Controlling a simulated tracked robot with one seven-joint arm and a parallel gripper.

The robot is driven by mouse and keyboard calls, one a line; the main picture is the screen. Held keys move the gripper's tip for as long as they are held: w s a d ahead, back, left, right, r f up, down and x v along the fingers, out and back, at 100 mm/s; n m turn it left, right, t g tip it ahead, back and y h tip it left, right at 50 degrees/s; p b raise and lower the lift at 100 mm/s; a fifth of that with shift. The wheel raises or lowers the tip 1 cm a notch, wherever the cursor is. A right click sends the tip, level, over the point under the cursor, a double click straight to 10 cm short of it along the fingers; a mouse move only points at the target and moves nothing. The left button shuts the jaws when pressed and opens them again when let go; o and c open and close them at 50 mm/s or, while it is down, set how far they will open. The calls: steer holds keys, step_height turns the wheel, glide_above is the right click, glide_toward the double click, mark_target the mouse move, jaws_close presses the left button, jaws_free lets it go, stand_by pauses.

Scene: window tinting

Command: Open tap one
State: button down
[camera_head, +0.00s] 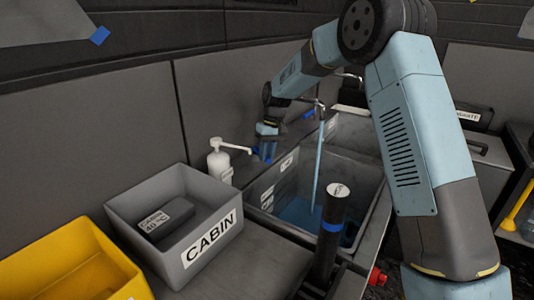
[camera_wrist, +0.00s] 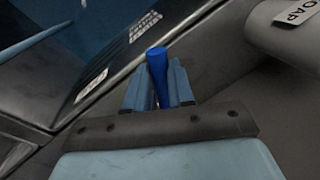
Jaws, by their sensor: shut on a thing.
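My gripper (camera_head: 267,150) reaches down at the near-left side of the sink, beside the white soap pump. In the wrist view my gripper (camera_wrist: 160,85) is shut on a blue tap handle (camera_wrist: 157,62), whose rounded end stands up between the two fingers. The head view shows a little blue at the fingertips; the rest of this tap is mostly hidden. A metal tap spout (camera_head: 320,103) stands farther back. A pale blue stream (camera_head: 319,160) falls from around it into the sink. I cannot read which tap is numbered one.
The grey sink (camera_head: 375,225) holds blue water (camera_head: 300,214). The soap bottle (camera_head: 220,162) stands close left of my gripper. A grey CABIN bin (camera_head: 150,205), a yellow bin (camera_head: 70,265) and a dark blue-banded cylinder (camera_head: 331,232) are nearer.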

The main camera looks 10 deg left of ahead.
steer(key=shift+a+r, duration=0.1)
steer(key=shift+a, duration=0.15)
steer(key=c, duration=1)
jaws_free()
steer(key=shift+w+d, duration=0.1)
steer(key=shift+o, duration=0.2)
step_height(320, 180, up, 8)
steer(key=d, duration=0.1)
steer(key=shift+w+d, duration=0.2)
steer(key=shift+w, duration=0.05)
steer(key=shift+f, duration=0.25)
